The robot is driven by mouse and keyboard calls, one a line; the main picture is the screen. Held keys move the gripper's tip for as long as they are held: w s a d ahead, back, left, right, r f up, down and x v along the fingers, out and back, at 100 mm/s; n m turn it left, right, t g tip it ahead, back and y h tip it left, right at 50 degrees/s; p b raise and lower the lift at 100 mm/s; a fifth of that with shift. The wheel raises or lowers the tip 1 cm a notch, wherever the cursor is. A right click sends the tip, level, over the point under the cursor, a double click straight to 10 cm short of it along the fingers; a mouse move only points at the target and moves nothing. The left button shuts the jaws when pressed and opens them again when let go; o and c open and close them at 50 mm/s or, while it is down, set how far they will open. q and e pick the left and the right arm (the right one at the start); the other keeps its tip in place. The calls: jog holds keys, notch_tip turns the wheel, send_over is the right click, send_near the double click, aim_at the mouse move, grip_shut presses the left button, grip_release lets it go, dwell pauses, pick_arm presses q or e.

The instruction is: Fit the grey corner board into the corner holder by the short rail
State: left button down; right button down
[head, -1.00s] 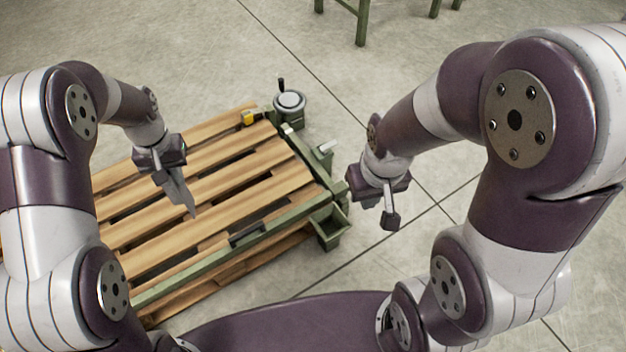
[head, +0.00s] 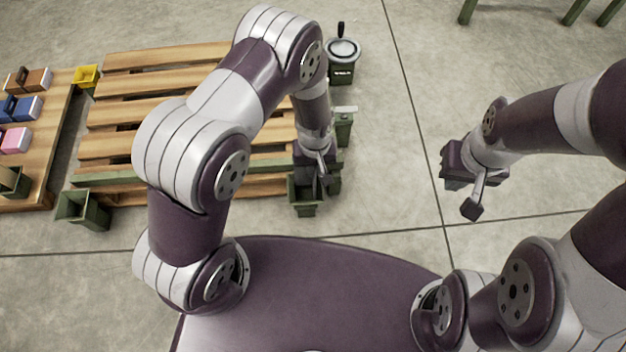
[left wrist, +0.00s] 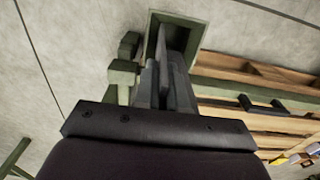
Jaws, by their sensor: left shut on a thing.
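My left gripper (head: 323,178) is over the near right corner of the wooden pallet, at a green box-like corner holder (head: 304,196). In the left wrist view its fingers (left wrist: 168,88) are shut on the grey corner board (left wrist: 177,62). The board's far end is at the mouth of the green holder (left wrist: 198,32) and appears inside its walls; how deep it sits cannot be told. The short rail (head: 343,127) runs along the pallet's right end, partly behind my left arm. My right gripper (head: 473,190) is out to the right over bare floor, away from the pallet; its jaw gap is unclear.
The pallet (head: 125,118) fills the left middle, partly hidden by my left arm. Another green holder (head: 83,211) is at its near left corner. A wooden table (head: 50,130) at far left bears coloured boxes. A dark round canister (head: 342,62) stands behind.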

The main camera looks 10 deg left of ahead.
aim_at(301, 177)
pick_arm(q)
notch_tip(301, 177, down, 3)
jog(key=shift+f+b, duration=0.2)
jog(key=shift+b, duration=0.5)
jog(key=shift+f, duration=0.25)
jog(key=c, duration=1.2)
grip_release()
